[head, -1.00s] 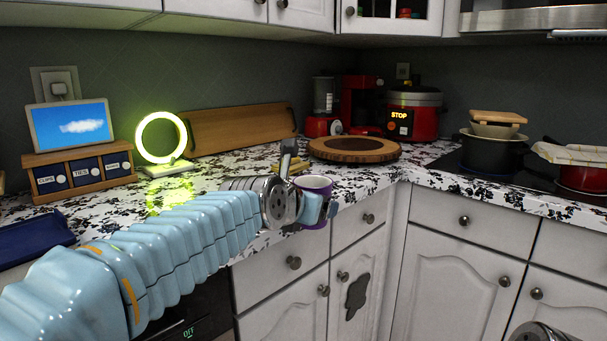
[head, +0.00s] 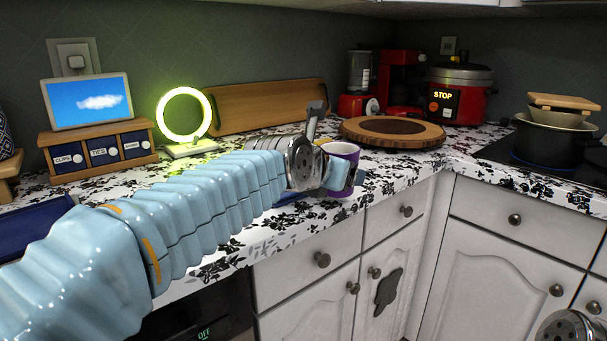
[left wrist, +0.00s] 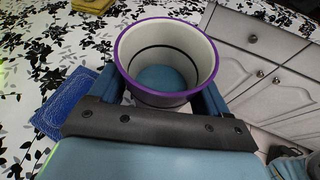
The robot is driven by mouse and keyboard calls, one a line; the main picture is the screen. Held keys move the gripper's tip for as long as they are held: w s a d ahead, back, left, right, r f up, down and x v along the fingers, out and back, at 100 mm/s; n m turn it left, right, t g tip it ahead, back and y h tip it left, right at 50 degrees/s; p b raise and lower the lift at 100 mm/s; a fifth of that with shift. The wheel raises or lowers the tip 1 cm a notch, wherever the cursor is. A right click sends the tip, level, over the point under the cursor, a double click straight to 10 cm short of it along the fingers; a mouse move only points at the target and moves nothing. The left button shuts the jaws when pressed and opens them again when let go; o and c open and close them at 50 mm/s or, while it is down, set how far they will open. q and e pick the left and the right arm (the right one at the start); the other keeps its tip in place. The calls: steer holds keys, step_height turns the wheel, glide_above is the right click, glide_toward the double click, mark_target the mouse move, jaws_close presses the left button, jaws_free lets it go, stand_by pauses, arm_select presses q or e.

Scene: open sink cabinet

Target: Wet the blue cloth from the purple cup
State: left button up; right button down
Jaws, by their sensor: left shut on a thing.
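My left gripper (head: 346,176) is shut on the purple cup (head: 341,152), near the front edge of the counter. In the left wrist view the cup (left wrist: 125,50) is upright or nearly so, between the two fingers. It has a purple rim, a pale inner wall with a dark ring, and a round blue surface at the bottom; I cannot tell whether that is water. The blue cloth (left wrist: 66,103) lies on the counter left of the cup in the left wrist view. In the head view my gripper mostly hides it. My right gripper's fingers are not in view.
A round wooden board (head: 393,132) lies behind the cup. A lit ring lamp (head: 206,118), a drawer box (head: 98,150) and a dark blue flat item (head: 30,235) are at the left. A red cooker (head: 460,92) stands at the back. White cabinets (head: 480,250) are below.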

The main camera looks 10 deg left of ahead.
arm_select(q)
steer(key=shift+a, duration=0.15)
steer(key=shift+w+a+f+n+h, duration=0.1)
steer(key=shift+a+f+n+h, duration=0.35)
steer(key=shift+n, duration=0.25)
steer(key=shift+w+a+r+n+h, duration=0.15)
steer(key=shift+a+r+n+h, duration=0.35)
steer(key=shift+n, duration=0.2)
steer(key=shift+w+a+r+n+h, duration=0.1)
steer(key=shift+a+r+n+h, duration=0.2)
steer(key=shift+r, duration=0.3)
steer(key=shift+a+r+n+h, duration=0.15)
steer(key=shift+a+r+n, duration=0.2)
steer(key=shift+r, duration=0.2)
steer(key=shift+w+a+r+n+h, duration=0.1)
steer(key=shift+a+r+n+h, duration=0.25)
steer(key=shift+a+n, duration=0.2)
steer(key=shift+a+f+n+h, duration=0.15)
steer(key=shift+f+n+h, duration=0.2)
steer(key=shift+n, duration=0.25)
steer(key=shift+r+n+t+h, duration=0.3)
steer(key=shift+r+n, duration=0.1)
steer(key=shift+n, duration=0.3)
stand_by(1.9)
steer(key=shift+f+n, duration=0.2)
steer(key=shift+n, duration=0.2)
stand_by(1.2)
